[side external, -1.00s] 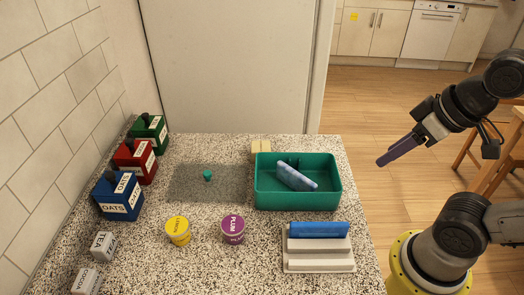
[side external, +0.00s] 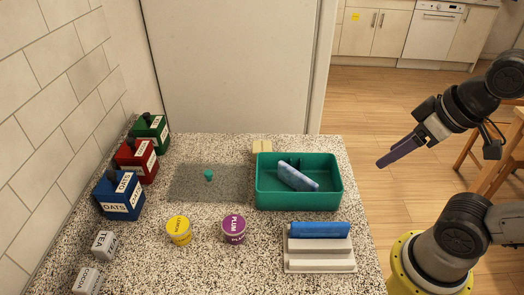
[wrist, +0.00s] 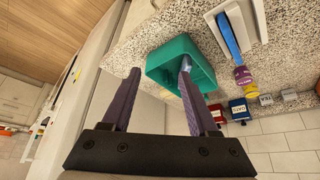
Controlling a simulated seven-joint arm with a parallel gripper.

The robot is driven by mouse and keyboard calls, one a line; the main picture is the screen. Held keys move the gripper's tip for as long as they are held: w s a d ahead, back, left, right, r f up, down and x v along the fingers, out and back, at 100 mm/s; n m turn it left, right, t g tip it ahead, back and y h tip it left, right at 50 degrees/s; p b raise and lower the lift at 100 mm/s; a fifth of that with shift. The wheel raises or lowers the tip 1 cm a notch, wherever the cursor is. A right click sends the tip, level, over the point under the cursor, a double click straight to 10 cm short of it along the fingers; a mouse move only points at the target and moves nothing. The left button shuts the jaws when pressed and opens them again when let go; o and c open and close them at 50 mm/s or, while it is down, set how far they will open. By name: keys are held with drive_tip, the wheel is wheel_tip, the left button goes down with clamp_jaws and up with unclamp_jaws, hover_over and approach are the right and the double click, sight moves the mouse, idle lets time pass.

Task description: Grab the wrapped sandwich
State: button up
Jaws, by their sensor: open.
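The pale blue-lilac wrapped item (side external: 298,176), seemingly the wrapped sandwich, leans at a slant inside the green bin (side external: 265,200) on the counter. It rises above the bin's floor, and its lower part is hidden by the front wall. My gripper (side external: 381,164) is open and empty, held in the air to the right of the bin and apart from it. In the wrist view my gripper's purple fingers (wrist: 160,68) are spread, with the green bin (wrist: 158,55) beyond them. The right finger partly covers the bin's contents there.
A white stepped stand (side external: 320,265) with a blue piece (side external: 320,229) is in front of the bin. A beige block (side external: 261,147) sits behind it. Yellow (side external: 179,231) and purple tubs (side external: 234,229) stand left.

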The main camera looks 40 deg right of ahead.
drive_tip(key=shift+o, duration=1.1)
